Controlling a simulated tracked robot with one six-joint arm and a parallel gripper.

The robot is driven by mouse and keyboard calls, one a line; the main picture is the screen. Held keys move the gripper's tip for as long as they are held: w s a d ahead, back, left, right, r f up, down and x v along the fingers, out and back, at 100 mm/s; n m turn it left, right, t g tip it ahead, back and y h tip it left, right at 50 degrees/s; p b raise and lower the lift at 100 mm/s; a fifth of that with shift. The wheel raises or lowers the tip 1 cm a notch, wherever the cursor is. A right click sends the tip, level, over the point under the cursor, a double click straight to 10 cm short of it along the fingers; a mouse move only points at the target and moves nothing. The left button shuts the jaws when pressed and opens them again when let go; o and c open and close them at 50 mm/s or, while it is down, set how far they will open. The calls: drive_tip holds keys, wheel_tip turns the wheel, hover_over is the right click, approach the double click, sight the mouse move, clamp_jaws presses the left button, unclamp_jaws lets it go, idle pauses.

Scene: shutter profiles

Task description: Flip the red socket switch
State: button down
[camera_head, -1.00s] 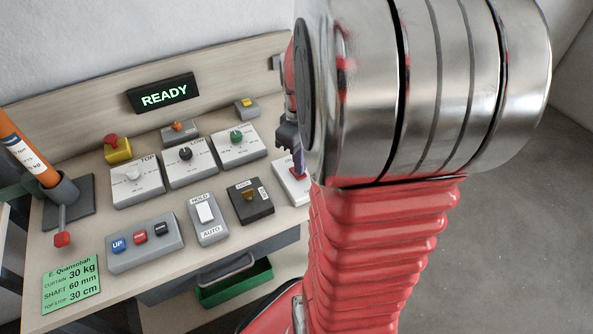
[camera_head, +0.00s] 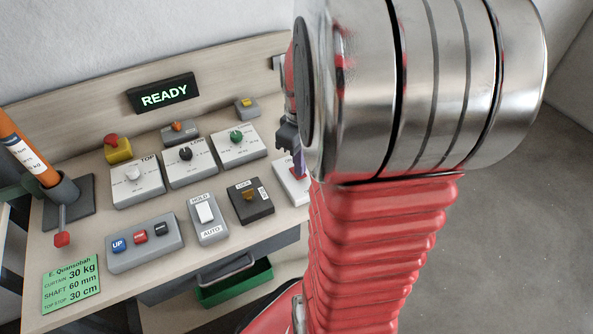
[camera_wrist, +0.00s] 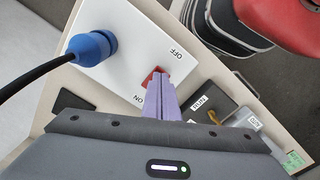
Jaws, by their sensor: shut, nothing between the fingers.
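The red socket switch (camera_wrist: 153,79) sits on a white socket box (camera_wrist: 118,55) between the OFF and ON labels, in the wrist view. A blue plug (camera_wrist: 90,48) with a black cable is in the same box. My gripper (camera_wrist: 162,84) is shut, its purple fingers together and empty, with the tips at the switch and hiding part of it. I cannot tell whether they touch it. In the head view the white box (camera_head: 288,184) shows at the bench's right end, partly hidden by my arm, with my gripper (camera_head: 299,172) over it.
A dark RUN switch box (camera_head: 251,202) and a HOLD/AUTO rocker box (camera_head: 208,218) stand left of the socket box. Dial boxes (camera_head: 238,148) stand behind. A READY display (camera_head: 162,93) is at the back. A green bin (camera_head: 234,284) is below the bench edge.

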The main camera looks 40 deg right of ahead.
drive_tip(key=shift+f, duration=0.5)
idle(0.5)
wheel_tip(320, 180, up, 7)
idle(1.2)
drive_tip(key=shift+m, duration=0.3)
